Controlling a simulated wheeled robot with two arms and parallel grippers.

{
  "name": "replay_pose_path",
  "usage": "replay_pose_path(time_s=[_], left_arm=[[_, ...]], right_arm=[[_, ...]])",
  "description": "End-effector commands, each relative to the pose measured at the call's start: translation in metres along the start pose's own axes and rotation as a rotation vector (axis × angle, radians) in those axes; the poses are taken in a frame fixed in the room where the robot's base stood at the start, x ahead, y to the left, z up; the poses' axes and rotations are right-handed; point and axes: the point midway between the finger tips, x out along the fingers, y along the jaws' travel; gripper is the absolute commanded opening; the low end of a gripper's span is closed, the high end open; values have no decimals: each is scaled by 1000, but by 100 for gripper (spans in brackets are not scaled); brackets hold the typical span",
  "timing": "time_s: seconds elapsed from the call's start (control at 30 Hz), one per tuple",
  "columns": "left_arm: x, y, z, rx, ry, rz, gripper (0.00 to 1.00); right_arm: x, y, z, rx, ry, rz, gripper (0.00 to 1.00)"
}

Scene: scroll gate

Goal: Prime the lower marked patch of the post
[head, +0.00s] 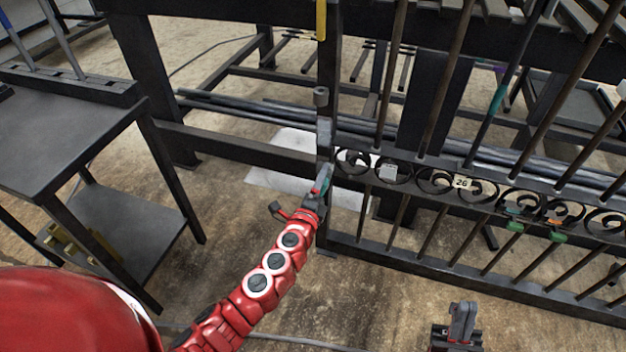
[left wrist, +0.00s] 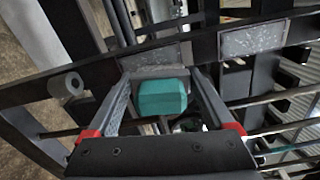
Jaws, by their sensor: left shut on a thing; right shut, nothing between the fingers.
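My left gripper (head: 323,180) is at the dark post (head: 328,60), shut on a teal block (left wrist: 162,97). A little teal also shows between its fingers in the head view. In the left wrist view the block is in front of the lower pale grey patch (left wrist: 155,56) and overlaps its near side. I cannot tell whether it touches the post. The upper grey patch (left wrist: 253,40) is further right there, and above my gripper in the head view (head: 324,131). The lower patch is hidden in the head view. My right gripper (head: 463,320) is shut and empty over the floor.
The scroll gate (head: 440,182) with several bars, a tag marked 26 and green clips stands right of the post. A hinge barrel (left wrist: 66,85) is beside the lower patch. A dark table (head: 70,130) stands left. A white sheet (head: 290,150) lies on the floor behind.

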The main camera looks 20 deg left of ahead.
Motion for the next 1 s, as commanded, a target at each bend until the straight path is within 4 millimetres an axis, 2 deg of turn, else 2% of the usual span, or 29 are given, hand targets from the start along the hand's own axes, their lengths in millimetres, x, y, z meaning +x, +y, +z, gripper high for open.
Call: replay_pose_path(time_s=[0.37,0.9,1.0], left_arm=[[-2,-2,-4,0,4,-3,42],[-55,0,-2,0,1,-1,42],[-60,0,-2,-1,1,0,42]], right_arm=[[0,0,0,0,0,0,0],[0,0,0,0,0,0,0],[0,0,0,0,0,0,0]])
